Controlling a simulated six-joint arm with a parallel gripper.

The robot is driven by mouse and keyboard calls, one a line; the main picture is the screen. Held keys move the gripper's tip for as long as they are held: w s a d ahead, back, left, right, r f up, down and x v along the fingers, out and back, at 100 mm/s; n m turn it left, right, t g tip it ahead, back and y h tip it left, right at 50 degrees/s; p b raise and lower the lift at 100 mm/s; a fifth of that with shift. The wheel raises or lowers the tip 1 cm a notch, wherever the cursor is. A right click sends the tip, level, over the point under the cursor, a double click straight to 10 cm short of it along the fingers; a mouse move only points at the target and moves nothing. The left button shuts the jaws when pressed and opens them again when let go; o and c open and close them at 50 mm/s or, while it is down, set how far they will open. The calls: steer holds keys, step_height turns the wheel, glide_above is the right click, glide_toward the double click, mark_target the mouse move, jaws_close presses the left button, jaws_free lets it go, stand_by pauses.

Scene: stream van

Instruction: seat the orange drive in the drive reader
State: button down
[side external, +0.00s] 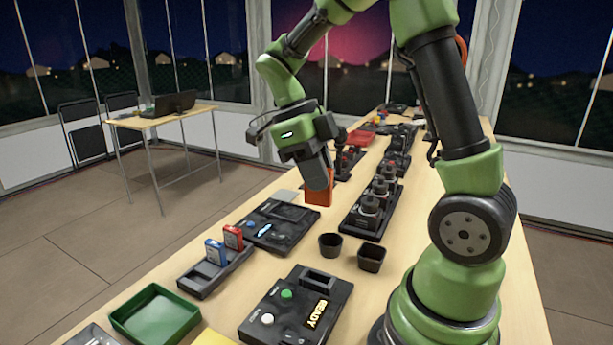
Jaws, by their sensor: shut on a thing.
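My gripper (317,178) points down in the side external view and is shut on the orange drive (320,197). The drive hangs upright below the fingers, and the near finger covers part of it. It appears to be above the table, behind the black cups. A black box with a lit READY sign (296,307) stands at the front of the table. It has a raised rectangular slot at its back, a green button and a white button; it looks like the drive reader. The drive is well apart from this box, farther back.
Two black cups (330,245) (371,258) stand between the drive and the box. A dark rack (205,280) holds a blue drive (215,252) and a red drive (233,237). A black control panel (275,225), a green tray (117,318) and a black unit with several knobs (371,210) are nearby.

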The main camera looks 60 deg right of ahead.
steer(key=shift+s+d+f+m, duration=0.1)
steer(key=shift+s+f+m, duration=0.1)
steer(key=shift+m, duration=0.5)
step_height(320, 180, down, 9)
steer(key=shift+r, duration=0.2)
steer(key=shift+w, duration=0.1)
steer(key=shift+f, duration=2.85)
steer(key=shift+f, duration=1.95)
steer(key=c, duration=1)
jaws_free()
